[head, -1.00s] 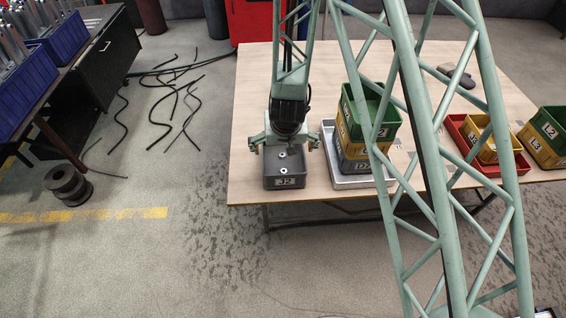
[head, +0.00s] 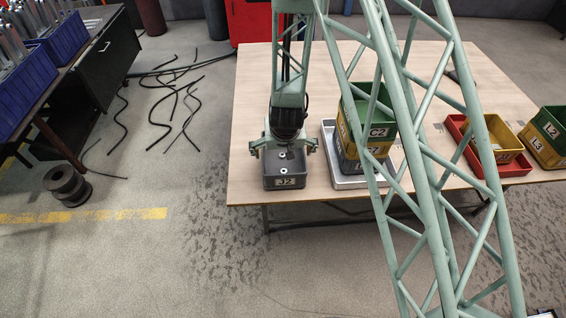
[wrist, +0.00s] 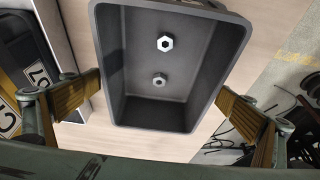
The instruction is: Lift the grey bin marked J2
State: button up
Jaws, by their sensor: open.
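The grey bin marked J2 (head: 285,183) stands upright on the table's near left part, its label facing the front edge. In the wrist view the bin (wrist: 118,75) is seen from above, with two hex nuts (wrist: 165,43) on its floor. My gripper (head: 284,150) is above the bin, its fingers spread to either side of it. In the wrist view both fingers of my gripper (wrist: 160,112) are apart, wider than the bin's near end. I see gaps between the finger pads and the bin walls, and nothing is held.
A metal tray (head: 347,182) with stacked bins, the green one marked C2 (head: 378,131) on top, stands close right of J2. A red tray (head: 487,170) holds a yellow bin (head: 506,151) farther right. The wooden table (head: 245,120) is bare left of J2.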

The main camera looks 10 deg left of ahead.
aim_at(283, 165)
jog(key=shift+c, duration=0.9)
jog(key=c, duration=0.9)
jog(key=shift+r, duration=0.1)
jog(key=shift+r+p, duration=1.55)
jog(key=shift+r, duration=3.4)
